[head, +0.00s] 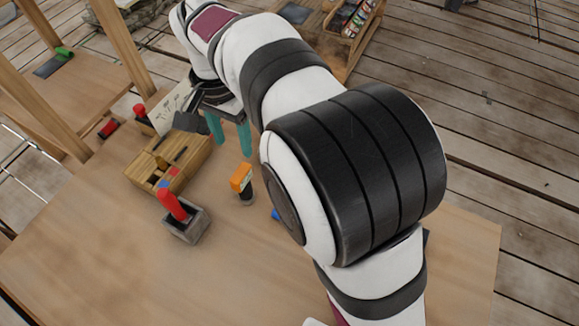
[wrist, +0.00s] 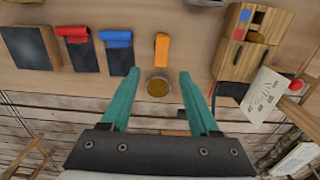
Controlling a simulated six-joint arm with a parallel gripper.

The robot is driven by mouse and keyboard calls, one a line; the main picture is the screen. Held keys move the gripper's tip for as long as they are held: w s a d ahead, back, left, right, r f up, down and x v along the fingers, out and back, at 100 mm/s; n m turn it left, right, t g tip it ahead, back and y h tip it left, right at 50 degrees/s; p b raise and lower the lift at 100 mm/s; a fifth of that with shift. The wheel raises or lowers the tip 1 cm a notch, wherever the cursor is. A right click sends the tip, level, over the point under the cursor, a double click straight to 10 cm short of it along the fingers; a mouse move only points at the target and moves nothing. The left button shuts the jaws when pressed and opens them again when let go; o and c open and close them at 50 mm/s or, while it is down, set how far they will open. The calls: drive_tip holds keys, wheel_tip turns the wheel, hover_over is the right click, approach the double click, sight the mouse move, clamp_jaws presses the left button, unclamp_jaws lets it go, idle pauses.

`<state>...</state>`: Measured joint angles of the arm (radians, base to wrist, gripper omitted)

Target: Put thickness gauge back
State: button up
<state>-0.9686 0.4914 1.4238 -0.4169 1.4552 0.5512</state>
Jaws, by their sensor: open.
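An orange block-like piece (head: 241,177) appears to stand upright in or right at a small round dark cup (head: 246,198). I cannot tell for sure that it is the thickness gauge. In the wrist view the orange piece (wrist: 162,50) lies beyond the round cup (wrist: 158,87). A wooden slotted block (head: 172,160), with red and blue squares, stands left of it; it is at upper right in the wrist view (wrist: 250,37). My gripper (wrist: 161,73), with teal fingers, is open and empty. In the head view my gripper (head: 229,137) hangs above and behind the orange piece.
A grey box with a red handle (head: 185,222) stands in front of the block. Dark pads with a red roll (wrist: 77,50) and a blue roll (wrist: 116,50) lie left in the wrist view. A white card (wrist: 264,98) stands by the block. The table's front left is clear.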

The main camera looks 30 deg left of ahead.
drive_tip(key=s+d+r+m, duration=0.1)
drive_tip(key=d+r+m, duration=0.1)
drive_tip(key=d, duration=1)
drive_tip(key=d+r+m, duration=0.1)
drive_tip(key=d+r, duration=0.1)
drive_tip(key=d, duration=0.9)
drive_tip(key=s+d+f+m+y, duration=0.1)
drive_tip(key=s+d+f, duration=0.3)
drive_tip(key=s+d, duration=0.6)
drive_tip(key=shift+s+m+y, duration=0.4)
drive_tip(key=shift+s+m, duration=0.2)
drive_tip(key=shift+m, duration=0.2)
